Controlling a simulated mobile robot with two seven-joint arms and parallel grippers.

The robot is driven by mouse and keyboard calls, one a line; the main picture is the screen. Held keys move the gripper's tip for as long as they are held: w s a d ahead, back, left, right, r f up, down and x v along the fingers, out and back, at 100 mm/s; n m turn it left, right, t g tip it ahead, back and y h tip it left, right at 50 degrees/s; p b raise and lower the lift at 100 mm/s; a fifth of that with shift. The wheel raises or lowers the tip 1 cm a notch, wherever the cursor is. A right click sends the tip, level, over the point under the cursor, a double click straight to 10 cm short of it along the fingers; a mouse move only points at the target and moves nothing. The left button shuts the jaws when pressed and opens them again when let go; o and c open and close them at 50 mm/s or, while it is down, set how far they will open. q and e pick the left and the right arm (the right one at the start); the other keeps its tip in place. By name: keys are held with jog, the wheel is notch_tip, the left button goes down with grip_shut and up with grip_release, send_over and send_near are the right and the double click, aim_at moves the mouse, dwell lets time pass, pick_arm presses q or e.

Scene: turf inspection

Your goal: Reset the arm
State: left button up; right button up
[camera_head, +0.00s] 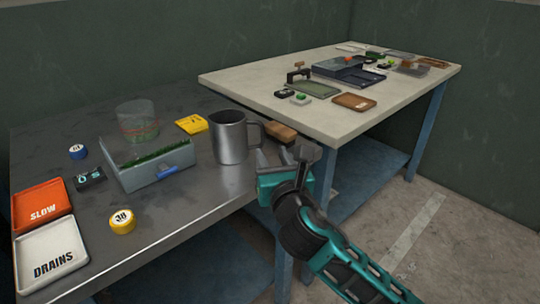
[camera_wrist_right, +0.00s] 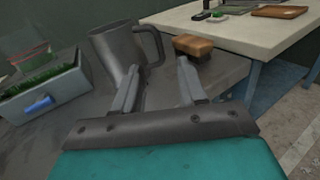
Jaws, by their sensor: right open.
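My right gripper (camera_head: 283,158) is at the right end of the dark metal table, in front of the grey metal mug (camera_head: 228,138) and a wooden-topped block (camera_head: 280,132). In the right wrist view its two fingers (camera_wrist_right: 160,88) are apart with nothing held between them. The mug (camera_wrist_right: 118,55) stands upright just beyond the left finger, and the brown block (camera_wrist_right: 192,46) lies beyond the gap. My left gripper is not in the head view.
On the dark table (camera_head: 190,215) are a turf tray (camera_head: 160,165), a clear cup (camera_head: 138,120), a yellow card (camera_head: 191,124), an orange SLOW tray (camera_head: 42,205) and a white DRAINS tray (camera_head: 48,254). A pale table (camera_head: 240,85) holds several items. Open floor (camera_head: 450,235) lies at right.

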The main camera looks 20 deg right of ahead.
jog(key=s+d+f+m+g, duration=0.2)
jog(key=s+f+m+g, duration=0.6)
jog(key=s+f+m, duration=0.7)
jog(key=s+a+f+m+g+y, duration=0.1)
jog(key=s+f+m+g+y, duration=0.15)
jog(key=s+m, duration=0.5)
jog(key=s+a+f+m+g+y, duration=0.1)
jog(key=s+f+m+g, duration=0.1)
jog(key=s+m+g, duration=0.5)
pick_arm(q)
jog(key=s+a+r+y+p, duration=0.1)
jog(key=a+r+p, duration=0.2)
jog(key=p, duration=0.7)
notch_tip(320, 180, up, 3)
jog(key=shift+s+f, duration=0.15)
jog(key=shift+s, duration=0.15)
pick_arm(e)
jog(key=w+a+r+m+t+y, duration=0.1)
jog(key=w+a+t, duration=0.1)
jog(key=w+t, duration=0.6)
jog(key=shift+w+a+r+m+t, duration=0.3)
jog(key=shift+a+m+t, duration=0.1)
jog(key=shift+t, duration=0.85)
jog(key=shift+f, duration=0.1)
pick_arm(q)
jog(key=shift+s+d+f, duration=0.1)
